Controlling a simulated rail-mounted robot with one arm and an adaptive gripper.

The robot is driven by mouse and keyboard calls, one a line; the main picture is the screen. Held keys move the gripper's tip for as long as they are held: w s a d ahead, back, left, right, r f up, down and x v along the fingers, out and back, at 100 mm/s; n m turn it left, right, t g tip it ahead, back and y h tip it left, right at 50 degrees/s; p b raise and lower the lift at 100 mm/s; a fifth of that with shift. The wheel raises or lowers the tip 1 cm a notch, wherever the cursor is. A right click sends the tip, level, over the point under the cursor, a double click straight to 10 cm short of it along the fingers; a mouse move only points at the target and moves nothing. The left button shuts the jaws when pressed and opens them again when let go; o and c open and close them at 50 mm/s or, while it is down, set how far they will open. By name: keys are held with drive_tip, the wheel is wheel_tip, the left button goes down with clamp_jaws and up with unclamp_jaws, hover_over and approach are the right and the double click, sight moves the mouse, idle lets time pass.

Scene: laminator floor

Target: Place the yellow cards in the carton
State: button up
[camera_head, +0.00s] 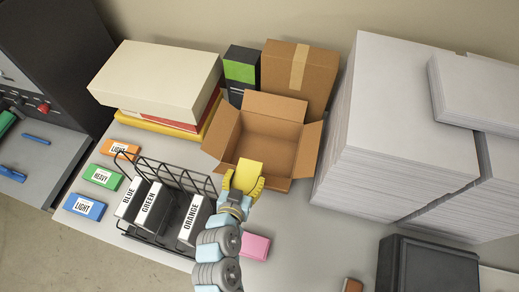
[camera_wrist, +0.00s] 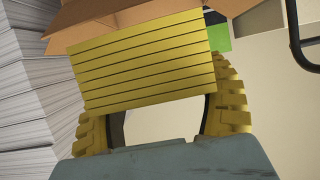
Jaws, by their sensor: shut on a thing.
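The yellow cards (camera_head: 249,174) are a small block held between the yellow fingers of my gripper (camera_head: 243,187). In the wrist view the yellow cards (camera_wrist: 146,58) show a ribbed face, and the fingers of my gripper (camera_wrist: 165,125) close on both sides of them. The open carton (camera_head: 272,138) is brown with its flaps spread out. In the head view the cards overlap the carton's near edge; I cannot tell their height above it. The carton (camera_wrist: 140,15) also shows at the top of the wrist view, beyond the cards.
A black wire rack (camera_head: 150,222) with labelled boxes stands left of my arm. Tall paper stacks (camera_head: 395,130) rise right of the carton. A closed brown box (camera_head: 299,72) stands behind it. A pink box (camera_head: 255,246) lies near my wrist.

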drive_tip(key=shift+w+d+b, duration=1.45)
drive_tip(key=shift+w+b, duration=3)
drive_tip(key=shift+w, duration=2.7)
wheel_tip(320, 180, down, 7)
drive_tip(key=p, duration=0.1)
drive_tip(key=shift+w+f+b, duration=0.15)
drive_tip(key=shift+f+b, duration=0.35)
drive_tip(key=shift+f, duration=0.1)
drive_tip(key=o, duration=1.2)
drive_tip(key=shift+o, duration=0.2)
